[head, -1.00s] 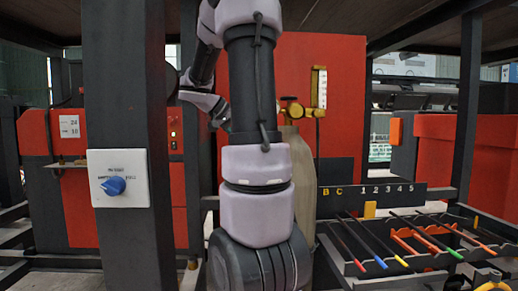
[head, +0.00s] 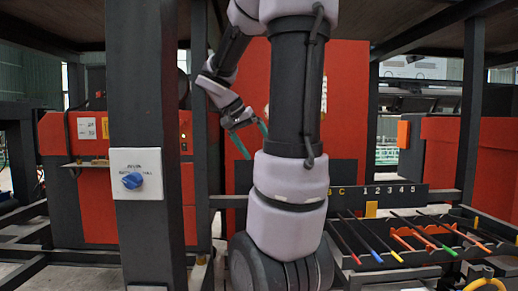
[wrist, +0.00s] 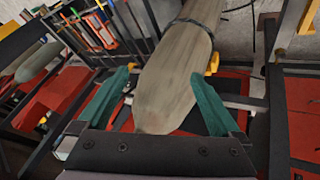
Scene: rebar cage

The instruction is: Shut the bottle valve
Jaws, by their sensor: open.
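In the wrist view a grey-beige gas bottle (wrist: 180,70) lies along the picture, its rounded end towards the gripper body. I cannot see its valve in either view now. In the head view the bottle and valve are hidden behind my own arm. My gripper (head: 252,138) shows in the head view left of the arm's upright link, in front of the red panel. In the wrist view its two teal fingers (wrist: 161,73) are spread apart, one on each side of the bottle in the picture. I cannot tell whether they touch it.
A dark post (head: 146,80) with a blue-knob switch plate (head: 137,174) stands at left. A rack of coloured rods (head: 400,240) is at lower right. The wrist view shows a second bottle (wrist: 40,62) at left and a strap (wrist: 193,22) around the near bottle.

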